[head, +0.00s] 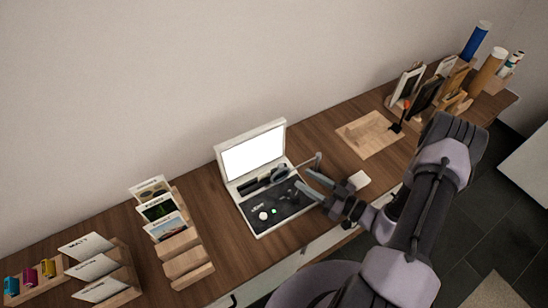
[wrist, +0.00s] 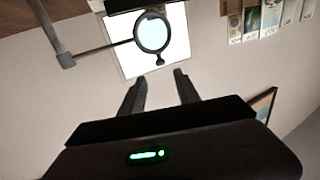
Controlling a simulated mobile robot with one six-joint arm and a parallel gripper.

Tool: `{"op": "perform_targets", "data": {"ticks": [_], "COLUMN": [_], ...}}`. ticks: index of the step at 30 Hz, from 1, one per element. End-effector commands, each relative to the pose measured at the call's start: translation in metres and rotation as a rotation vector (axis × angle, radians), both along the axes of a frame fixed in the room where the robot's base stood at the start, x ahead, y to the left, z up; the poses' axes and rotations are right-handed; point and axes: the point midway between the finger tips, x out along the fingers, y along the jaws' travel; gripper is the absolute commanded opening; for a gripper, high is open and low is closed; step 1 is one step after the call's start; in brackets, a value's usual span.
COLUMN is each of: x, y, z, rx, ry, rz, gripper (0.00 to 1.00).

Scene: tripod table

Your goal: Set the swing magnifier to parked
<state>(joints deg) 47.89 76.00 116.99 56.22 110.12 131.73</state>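The swing magnifier (wrist: 135,36) shows in the wrist view as a dark ring with a pale lens, on a thin jointed arm. A small knob sits on the ring's edge. In the wrist view the ring lies over the bright panel. In the head view its thin arm (head: 307,163) stands at the right side of the open case (head: 250,219); its ring is small and hard to make out there. My gripper (wrist: 158,77) is open and empty, with its fingers pointing at the ring's knob and apart from it. In the head view my gripper (head: 303,180) is over the case's right side.
The lit white panel (head: 252,153) stands upright behind the case. Card racks (head: 184,252) are to the left, and a wooden board (head: 366,137) with a small dark stand is to the right. Rolled tubes (head: 476,40) stand far right.

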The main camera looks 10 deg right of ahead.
Motion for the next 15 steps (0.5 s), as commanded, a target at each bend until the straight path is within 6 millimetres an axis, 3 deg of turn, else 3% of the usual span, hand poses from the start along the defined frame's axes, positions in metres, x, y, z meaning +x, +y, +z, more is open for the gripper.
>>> {"op": "perform_targets", "data": {"ticks": [6, 15], "x": [0.046, 0.089], "y": [0.042, 0.078], "z": [-0.001, 0.0], "rx": [-0.004, -0.005], "ry": [-0.003, -0.003], "rz": [0.009, 0.006], "gripper": [0.39, 0.39]}}
